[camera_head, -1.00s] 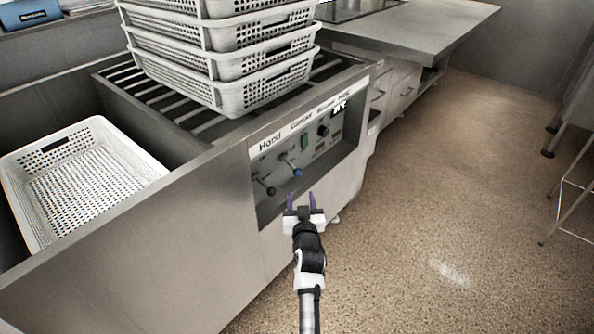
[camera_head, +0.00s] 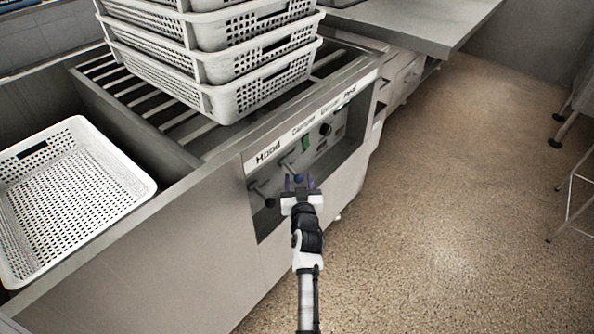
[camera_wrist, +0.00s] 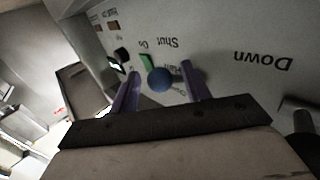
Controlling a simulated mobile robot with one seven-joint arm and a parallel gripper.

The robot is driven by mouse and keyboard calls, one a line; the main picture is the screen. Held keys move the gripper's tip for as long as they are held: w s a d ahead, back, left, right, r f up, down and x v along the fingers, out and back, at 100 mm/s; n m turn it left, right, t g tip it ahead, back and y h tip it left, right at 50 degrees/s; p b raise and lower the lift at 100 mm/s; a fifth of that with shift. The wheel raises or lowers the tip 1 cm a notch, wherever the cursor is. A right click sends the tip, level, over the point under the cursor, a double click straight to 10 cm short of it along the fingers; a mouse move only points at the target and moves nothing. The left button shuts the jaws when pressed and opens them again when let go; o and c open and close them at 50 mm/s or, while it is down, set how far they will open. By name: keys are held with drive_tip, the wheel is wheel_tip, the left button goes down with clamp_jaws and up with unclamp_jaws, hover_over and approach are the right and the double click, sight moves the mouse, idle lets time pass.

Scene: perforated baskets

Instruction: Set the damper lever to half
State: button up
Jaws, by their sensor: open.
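The damper lever's blue ball knob (camera_wrist: 160,80) sits between the two purple fingers of my gripper (camera_wrist: 161,72) in the wrist view, with a gap visible on each side. In the head view the blue knob (camera_head: 298,178) also shows between the fingertips, and my gripper (camera_head: 298,183) is in front of the control panel. The gripper is open. The lever's shaft is mostly hidden behind the knob in the wrist view. An upside-down "Shut" label (camera_wrist: 160,43) shows above the knob; other markings near it are partly covered.
The hood lever with a dark knob (camera_head: 268,203) is just left of my gripper. A green switch (camera_head: 306,142) and a black dial (camera_head: 325,129) are on the panel farther right. Stacked white baskets (camera_head: 215,70) stand above. Open floor (camera_head: 440,200) lies to the right.

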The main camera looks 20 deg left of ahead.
drive_tip(key=shift+w+a, duration=0.2)
drive_tip(key=shift+w, duration=0.3)
drive_tip(key=shift+r, duration=0.15)
clamp_jaws()
